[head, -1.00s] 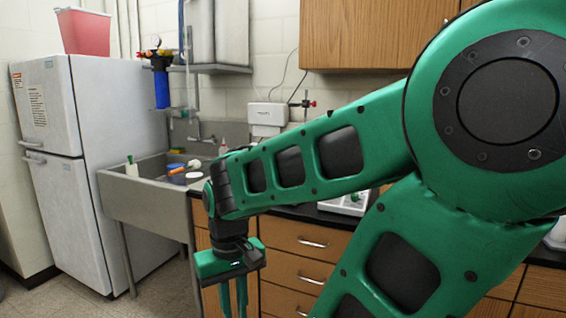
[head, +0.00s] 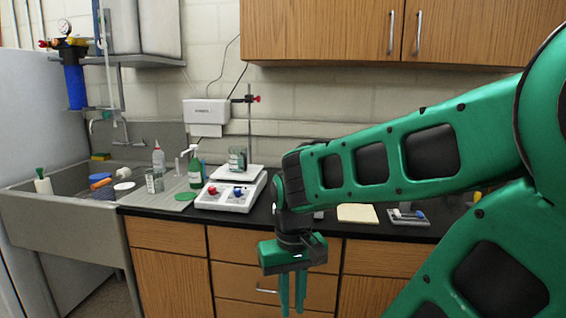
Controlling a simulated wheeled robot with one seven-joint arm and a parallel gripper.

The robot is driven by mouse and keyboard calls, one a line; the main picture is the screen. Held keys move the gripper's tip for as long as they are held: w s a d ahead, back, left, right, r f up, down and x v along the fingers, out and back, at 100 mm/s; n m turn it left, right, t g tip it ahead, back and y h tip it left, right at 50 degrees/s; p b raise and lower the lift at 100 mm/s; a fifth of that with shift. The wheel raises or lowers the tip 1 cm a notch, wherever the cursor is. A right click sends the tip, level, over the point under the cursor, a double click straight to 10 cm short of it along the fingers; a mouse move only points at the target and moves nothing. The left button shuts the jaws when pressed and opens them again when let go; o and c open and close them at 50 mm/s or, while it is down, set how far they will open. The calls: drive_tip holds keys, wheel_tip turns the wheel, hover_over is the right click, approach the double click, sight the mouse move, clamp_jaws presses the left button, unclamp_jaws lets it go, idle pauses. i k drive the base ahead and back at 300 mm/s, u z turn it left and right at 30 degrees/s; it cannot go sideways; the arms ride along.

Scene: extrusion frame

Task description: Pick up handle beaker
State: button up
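A clear glass beaker (head: 237,160) with a greenish mark stands on the white hot plate (head: 232,190) on the black counter. A second small clear vessel (head: 154,182) stands farther left, by the sink. Both are small in view, and I cannot make out a handle on either. My gripper (head: 292,308) hangs with its two green fingers pointing down, in front of the drawers below the counter edge. The fingers are apart, with nothing between them. It is to the right of both vessels and clear of them.
A green bottle (head: 195,174) and a white squeeze bottle (head: 158,160) stand left of the hot plate. A metal stand rod (head: 249,125) rises behind it. The sink (head: 60,215) is at left. Wooden cabinets (head: 340,30) hang above. My arm covers part of the counter at right.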

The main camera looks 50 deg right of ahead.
sight(238, 154)
drive_tip(key=z, duration=1.15)
